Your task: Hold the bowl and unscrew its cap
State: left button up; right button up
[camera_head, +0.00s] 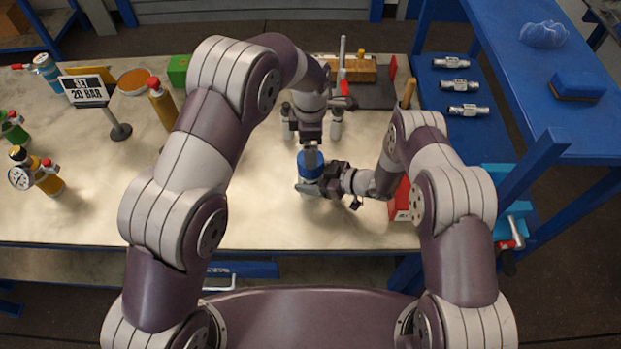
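A small vessel stands on the bench in the middle of the view, with a blue upper part (311,163) and a pale metal bowl below (309,194). Which piece is the cap is hard to make out. My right gripper (314,187) comes in from the right, low and level, with its fingers at the bowl's side. It looks shut on the bowl, which hides part of the fingers. My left gripper (311,148) points down from above, directly over the blue part. Its fingertips are too small and overlapped to show whether they are open or touch the vessel.
A red block (402,200) lies right of my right gripper. A wooden block (358,70) and dark plate lie behind. Bottles and gauges, a sign (85,90) and an orange-topped dish (134,81) stand left. Metal fittings (455,87) lie on a blue surface right. The bench's front left is clear.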

aim_at(310, 179)
grip_shut()
pick_arm(q)
jog(key=m, duration=1.8)
jog(key=shift+m, duration=0.4)
jog(key=m, duration=0.4)
pick_arm(e)
jog(key=shift+f, duration=0.1)
pick_arm(q)
jog(key=m, duration=0.7)
jog(key=shift+m, duration=0.3)
jog(key=m, duration=1.3)
jog(key=shift+m, duration=0.4)
jog(key=shift+f+m, duration=0.15)
jog(key=shift+m, duration=0.15)
notch_tip(310, 179, down, 8)
jog(key=shift+r, duration=0.1)
jog(key=c, duration=1.1)
jog(key=shift+o, duration=0.2)
jog(key=n, duration=1)
pick_arm(e)
jog(key=shift+f, duration=0.1)
